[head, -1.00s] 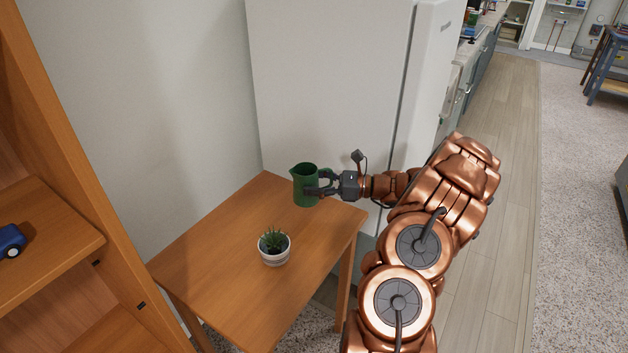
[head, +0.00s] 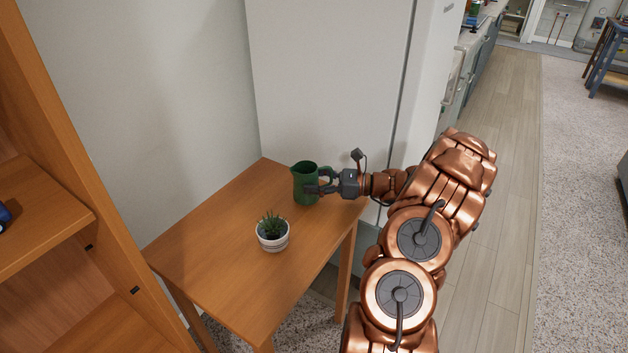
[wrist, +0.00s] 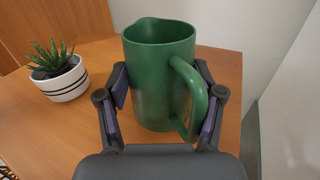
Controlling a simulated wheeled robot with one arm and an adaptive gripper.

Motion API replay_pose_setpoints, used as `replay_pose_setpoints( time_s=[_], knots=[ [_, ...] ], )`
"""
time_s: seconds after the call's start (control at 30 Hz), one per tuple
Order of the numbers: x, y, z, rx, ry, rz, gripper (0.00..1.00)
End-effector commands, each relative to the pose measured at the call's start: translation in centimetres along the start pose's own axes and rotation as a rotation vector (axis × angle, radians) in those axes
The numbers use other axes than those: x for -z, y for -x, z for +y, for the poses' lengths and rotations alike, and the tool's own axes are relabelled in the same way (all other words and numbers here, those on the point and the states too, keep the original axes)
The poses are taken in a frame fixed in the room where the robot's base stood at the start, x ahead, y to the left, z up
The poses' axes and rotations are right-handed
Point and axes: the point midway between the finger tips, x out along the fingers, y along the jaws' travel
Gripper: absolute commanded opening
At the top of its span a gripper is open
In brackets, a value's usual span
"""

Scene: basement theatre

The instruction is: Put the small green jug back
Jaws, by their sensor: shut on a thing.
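The small green jug (head: 304,184) is upright over the far end of the small wooden table (head: 213,271). In the wrist view the jug (wrist: 155,80) stands between the two fingers, with its handle toward the right finger. My gripper (head: 322,186) comes from the right and is shut on the jug. The fingers (wrist: 163,108) also show in the wrist view, one on each side of the jug. I cannot tell whether the jug's base touches the tabletop.
A potted plant (head: 272,233) stands on the table nearer to me; it also shows in the wrist view (wrist: 58,75). A white fridge (head: 330,90) stands behind the table. A wooden shelf (head: 45,220) with a blue toy (head: 4,215) is at the left. The table's left part is clear.

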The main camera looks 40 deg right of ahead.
Motion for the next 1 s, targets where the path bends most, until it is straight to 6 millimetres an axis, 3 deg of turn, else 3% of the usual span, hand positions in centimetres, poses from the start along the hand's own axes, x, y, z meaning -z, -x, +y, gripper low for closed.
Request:
replay_pose_setpoints(
  time_s=[0.87,0.9,1.0],
  knots=[
    [1.2,0.0,0.0,0.001,0.001,-0.001,0.12],
    [1.2,0.0,0.0,0.001,0.001,-0.001,0.68],
    [1.2,0.0,0.0,0.0,0.001,-0.001,0.78]
  ],
)
